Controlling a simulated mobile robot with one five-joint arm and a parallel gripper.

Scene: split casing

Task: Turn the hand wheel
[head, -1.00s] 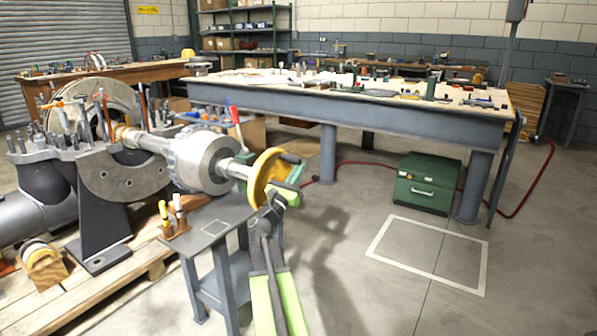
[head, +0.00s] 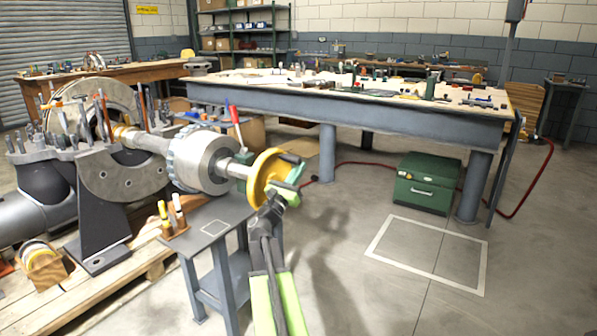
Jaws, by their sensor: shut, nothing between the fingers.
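The hand wheel (head: 266,174) is a yellow disc with dark handles on its right side, one at the upper right and one at the lower right. It sits on the end of a horizontal shaft that comes out of a grey metal drum (head: 202,160). My green and dark arm rises from the bottom of the head view. My gripper (head: 284,187) is at the lower right of the wheel, close to the lower handle. It is shut with nothing seen between its fingers. Whether it touches the wheel or handle cannot be told.
A small grey stand (head: 203,228) is below the shaft. The split casing (head: 122,178) fills the left, over a wooden pallet (head: 115,285). A long workbench (head: 330,108) stands behind, with a green chest (head: 427,183) under it. The floor at right is clear.

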